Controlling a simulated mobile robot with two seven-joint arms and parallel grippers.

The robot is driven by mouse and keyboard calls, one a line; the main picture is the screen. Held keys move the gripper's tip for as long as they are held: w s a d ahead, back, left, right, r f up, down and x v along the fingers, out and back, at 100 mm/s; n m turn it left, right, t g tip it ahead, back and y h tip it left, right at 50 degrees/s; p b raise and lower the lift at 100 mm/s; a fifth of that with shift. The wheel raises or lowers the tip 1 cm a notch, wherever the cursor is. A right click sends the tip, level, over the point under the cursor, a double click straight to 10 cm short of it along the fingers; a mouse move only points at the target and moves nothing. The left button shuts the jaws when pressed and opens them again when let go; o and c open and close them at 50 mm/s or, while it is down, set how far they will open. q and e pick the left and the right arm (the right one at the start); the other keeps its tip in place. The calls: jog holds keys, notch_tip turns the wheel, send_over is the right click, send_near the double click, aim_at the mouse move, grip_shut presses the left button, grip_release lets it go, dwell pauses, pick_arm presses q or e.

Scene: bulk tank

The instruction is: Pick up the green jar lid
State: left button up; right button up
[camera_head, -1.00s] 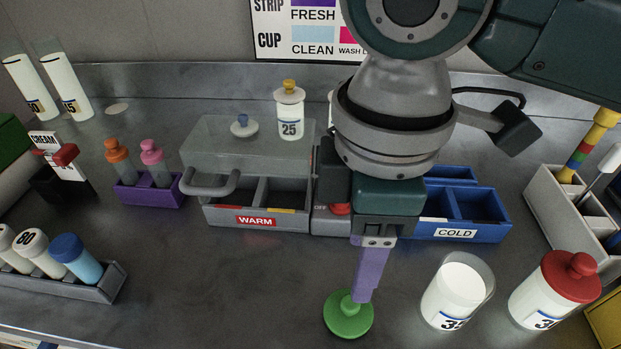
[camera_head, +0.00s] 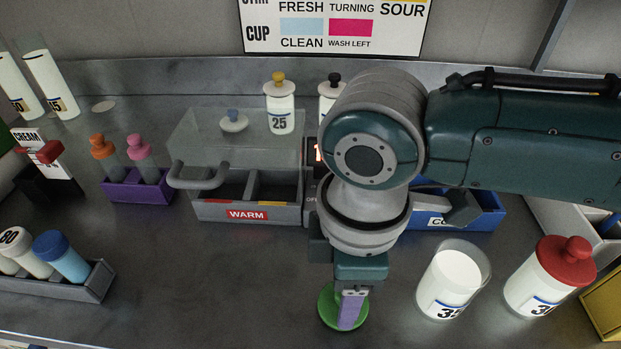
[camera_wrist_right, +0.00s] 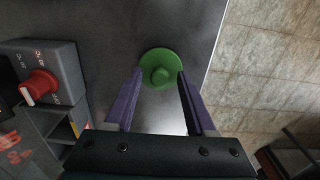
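The green jar lid (camera_head: 326,308) lies flat on the grey counter in front of the warm and cold boxes, its knob facing up. In the head view my right gripper (camera_head: 350,325) hangs over it, and its purple fingers hide part of the lid. The lid also shows whole in the right wrist view (camera_wrist_right: 160,58), its knob in line with the gap between the fingertips. There my right gripper (camera_wrist_right: 159,75) is open, with nothing held. Whether the fingers touch the lid cannot be told. My left gripper is out of view.
An open jar (camera_head: 452,283) and a red-lidded jar (camera_head: 545,283) stand close to the right. Behind are the grey warm box (camera_head: 222,211) and the blue cold box (camera_head: 478,215). The counter left of the lid is clear; an edge (camera_wrist_right: 212,70) lies near it in the wrist view.

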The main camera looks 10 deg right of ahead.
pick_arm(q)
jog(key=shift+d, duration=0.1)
pick_arm(e)
grip_shut()
dwell(0.4)
